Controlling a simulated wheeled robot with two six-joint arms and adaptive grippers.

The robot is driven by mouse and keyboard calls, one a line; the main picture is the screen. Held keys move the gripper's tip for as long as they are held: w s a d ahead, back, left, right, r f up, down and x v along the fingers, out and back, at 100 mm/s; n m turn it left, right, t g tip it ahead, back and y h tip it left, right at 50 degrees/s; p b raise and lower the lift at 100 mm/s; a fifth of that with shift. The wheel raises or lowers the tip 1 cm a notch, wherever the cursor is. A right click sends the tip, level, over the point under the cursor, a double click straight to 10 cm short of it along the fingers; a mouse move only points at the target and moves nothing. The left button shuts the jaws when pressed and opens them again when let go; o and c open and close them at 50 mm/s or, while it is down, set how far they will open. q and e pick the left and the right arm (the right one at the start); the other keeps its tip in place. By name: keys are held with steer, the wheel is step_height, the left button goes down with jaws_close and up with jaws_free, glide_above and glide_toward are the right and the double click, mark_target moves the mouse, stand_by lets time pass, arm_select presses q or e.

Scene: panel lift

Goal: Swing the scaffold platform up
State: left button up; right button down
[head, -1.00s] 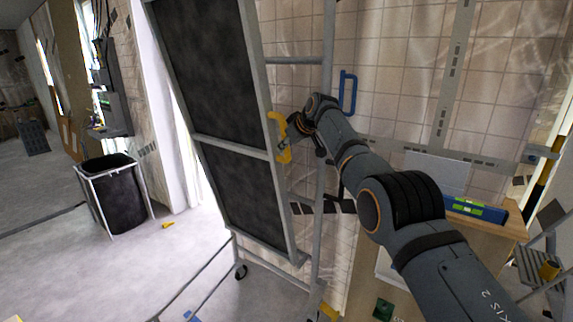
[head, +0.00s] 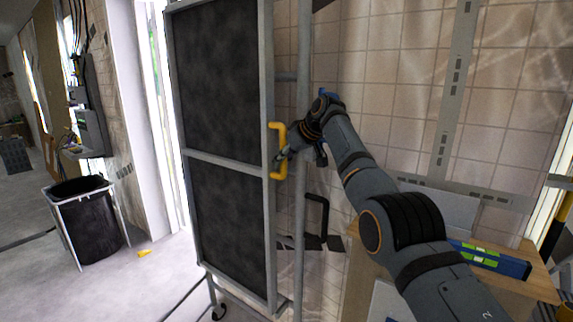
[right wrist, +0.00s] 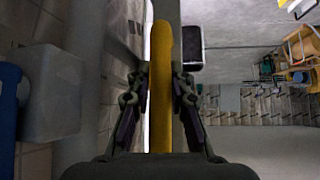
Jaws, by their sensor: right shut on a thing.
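The scaffold platform (head: 222,85) is a dark panel in a grey metal frame. It stands close to upright against the scaffold's grey posts in the head view. A yellow handle (head: 276,128) sits on its right frame edge. My right gripper (head: 283,156) is shut on this handle. In the right wrist view the yellow handle (right wrist: 161,60) runs between the two fingers of the gripper (right wrist: 160,95). My left gripper is in neither view.
A black bin (head: 88,228) in a light frame stands on the floor at left. A wooden bench (head: 535,280) with a blue and green spirit level (head: 490,260) is at right. A tiled wall (head: 400,80) is behind. The floor at left is mostly clear.

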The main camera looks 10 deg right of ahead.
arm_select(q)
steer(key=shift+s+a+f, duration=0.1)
arm_select(e)
steer(key=shift+w+d+r, duration=0.1)
steer(key=shift+d+r, duration=0.2)
steer(key=shift+r, duration=0.1)
steer(key=c, duration=1.6)
jaws_free()
steer(key=shift+c, duration=0.2)
steer(key=o, duration=0.4)
steer(key=shift+w+d+f, duration=0.2)
steer(key=shift+w+d, duration=0.05)
steer(key=shift+w, duration=0.05)
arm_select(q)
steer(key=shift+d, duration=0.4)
arm_select(e)
steer(key=shift+o, duration=0.2)
steer(key=shift+s+f, duration=0.1)
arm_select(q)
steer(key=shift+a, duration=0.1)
arm_select(e)
steer(key=v, duration=1.2)
